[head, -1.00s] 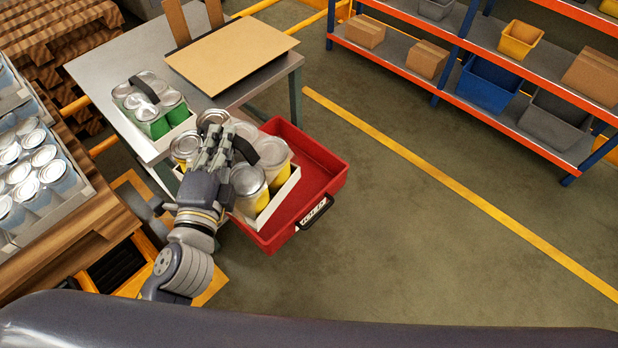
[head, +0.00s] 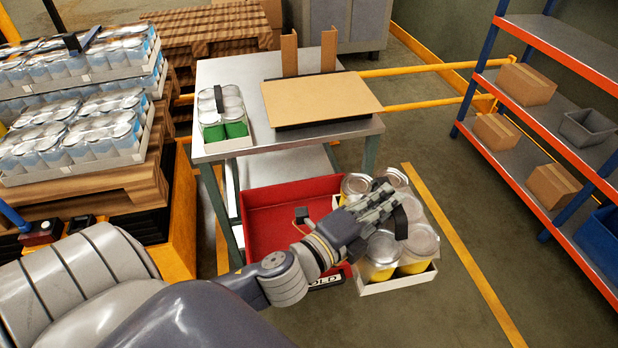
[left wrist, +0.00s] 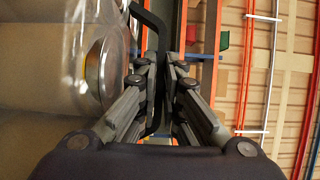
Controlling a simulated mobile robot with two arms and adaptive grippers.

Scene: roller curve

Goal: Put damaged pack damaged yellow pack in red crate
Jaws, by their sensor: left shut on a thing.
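The yellow pack (head: 418,242), silver-lidded cans with yellow lower parts in a white tray, hangs from my left gripper (head: 388,203). The gripper is shut on the pack's black handle, which also shows between the fingers in the left wrist view (left wrist: 158,75). Clear wrap and a can (left wrist: 93,72) show left of the fingers there. The red crate (head: 268,199) is below the grey table's front edge. The pack covers the crate's right part in the head view and extends past its right side. The visible crate floor is empty. No damage can be made out. My right gripper is not in view.
A green pack (head: 222,130) and a cardboard sheet (head: 320,98) are on the grey table (head: 245,75). Stacked trays of cans (head: 75,135) stand at left. Shelves (head: 525,110) with boxes stand at right. Floor between crate and shelves is clear.

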